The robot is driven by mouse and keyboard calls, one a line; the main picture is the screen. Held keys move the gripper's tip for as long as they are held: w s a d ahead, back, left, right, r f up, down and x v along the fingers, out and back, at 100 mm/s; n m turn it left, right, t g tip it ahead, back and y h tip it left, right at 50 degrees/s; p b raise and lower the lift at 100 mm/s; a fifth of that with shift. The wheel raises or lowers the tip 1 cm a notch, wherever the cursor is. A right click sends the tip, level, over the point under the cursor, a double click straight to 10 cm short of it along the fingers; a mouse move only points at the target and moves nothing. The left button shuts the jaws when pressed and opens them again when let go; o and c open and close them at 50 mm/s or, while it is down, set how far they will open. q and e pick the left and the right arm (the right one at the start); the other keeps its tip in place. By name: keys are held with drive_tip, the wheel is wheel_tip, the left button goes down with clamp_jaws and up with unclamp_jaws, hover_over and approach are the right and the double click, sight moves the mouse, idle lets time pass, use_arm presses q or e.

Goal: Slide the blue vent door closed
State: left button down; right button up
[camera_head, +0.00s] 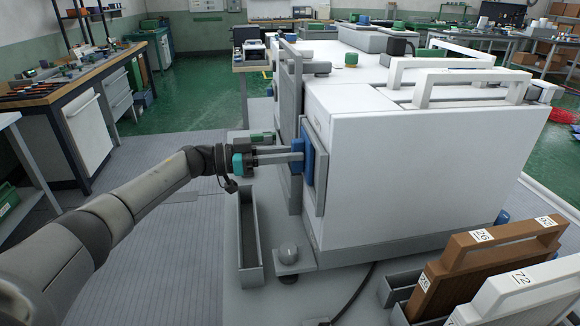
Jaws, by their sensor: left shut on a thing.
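The blue vent door (308,165) shows as a narrow blue panel, nearly edge-on, in a grey frame (319,186) on the left side of the large white box (400,180). My left gripper (294,157) reaches in from the left, level, with its long fingers at the blue part on the door's outer side. It is shut on that part of the door. The fingertips and the grip itself are partly hidden. How far the door covers its opening cannot be told from this angle. My right gripper is not in view.
A grey open trough (249,240) stands below my left gripper. Numbered brown (480,262) and white (525,292) handled panels stand at the lower right. A workbench with tools (70,85) is at the left. Grey floor between the bench and the box is clear.

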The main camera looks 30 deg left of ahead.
use_arm(q)
drive_tip(key=shift+w+a+f, duration=0.1)
drive_tip(key=shift+w+a, duration=0.1)
drive_tip(key=shift+a, duration=0.3)
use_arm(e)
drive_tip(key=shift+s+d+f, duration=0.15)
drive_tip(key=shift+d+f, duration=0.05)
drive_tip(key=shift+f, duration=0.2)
use_arm(q)
drive_tip(key=shift+a, duration=0.1)
drive_tip(key=c, duration=1.1)
unclamp_jaws()
drive_tip(key=shift+o, duration=0.6)
drive_tip(key=shift+a, duration=0.15)
drive_tip(key=shift+o, duration=1.3)
drive_tip(key=shift+f, duration=0.1)
drive_tip(key=shift+s, duration=0.1)
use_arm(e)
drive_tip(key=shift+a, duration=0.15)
use_arm(q)
drive_tip(key=v, duration=1.5)
drive_tip(key=shift+s+a, duration=0.2)
drive_tip(key=shift+s, duration=0.05)
